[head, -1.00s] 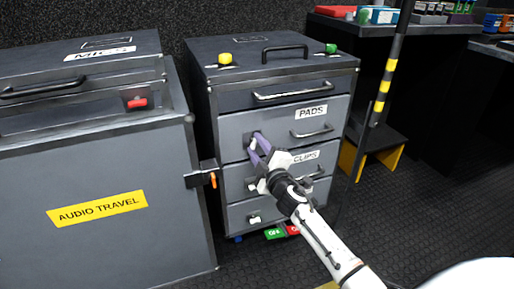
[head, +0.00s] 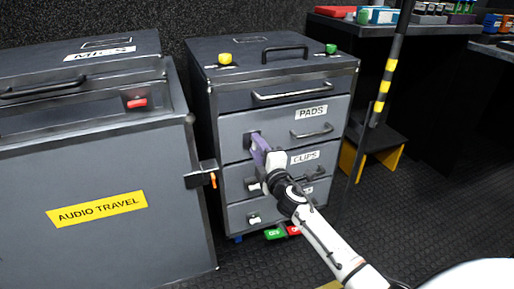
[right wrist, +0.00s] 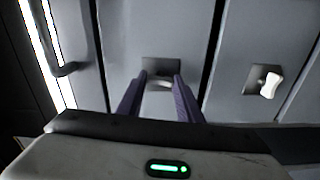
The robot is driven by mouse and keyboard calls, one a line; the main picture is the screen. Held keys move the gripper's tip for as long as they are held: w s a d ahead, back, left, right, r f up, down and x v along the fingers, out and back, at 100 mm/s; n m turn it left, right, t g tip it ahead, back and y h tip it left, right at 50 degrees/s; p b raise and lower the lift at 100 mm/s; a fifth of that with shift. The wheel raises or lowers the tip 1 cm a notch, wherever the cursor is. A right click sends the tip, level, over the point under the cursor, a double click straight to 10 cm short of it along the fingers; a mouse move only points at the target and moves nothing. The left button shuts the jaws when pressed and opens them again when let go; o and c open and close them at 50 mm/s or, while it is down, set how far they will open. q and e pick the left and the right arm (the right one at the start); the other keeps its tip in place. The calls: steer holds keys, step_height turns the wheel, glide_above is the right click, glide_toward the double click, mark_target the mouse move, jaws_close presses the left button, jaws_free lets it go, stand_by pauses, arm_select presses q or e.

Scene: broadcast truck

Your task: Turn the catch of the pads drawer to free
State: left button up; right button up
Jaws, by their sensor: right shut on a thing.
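The pads drawer (head: 276,123) is shut in the grey cabinet, just under the top drawer, with a PADS label at its right. Its catch has a dark plate (head: 247,141) at the left of the drawer front. The catch's knob is hidden behind my fingers in the head view. My right gripper (head: 257,142) is shut on the knob with purple fingers, also in the right wrist view (right wrist: 160,78). My left gripper is out of view.
The clips drawer (head: 277,172) below has its own white catch (right wrist: 270,85); another catch (head: 254,218) is lower. The audio travel case (head: 90,170) stands close at left, its latch (head: 200,178) near the cabinet. A striped pole (head: 388,75) stands at right.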

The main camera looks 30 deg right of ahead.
steer(key=o, duration=1.1)
arm_select(q)
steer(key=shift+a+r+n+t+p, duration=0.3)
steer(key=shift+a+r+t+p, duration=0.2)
steer(key=shift+p, duration=0.35)
arm_select(e)
steer(key=v, duration=1)
steer(key=shift+s+d, duration=0.1)
steer(key=shift+s, duration=0.1)
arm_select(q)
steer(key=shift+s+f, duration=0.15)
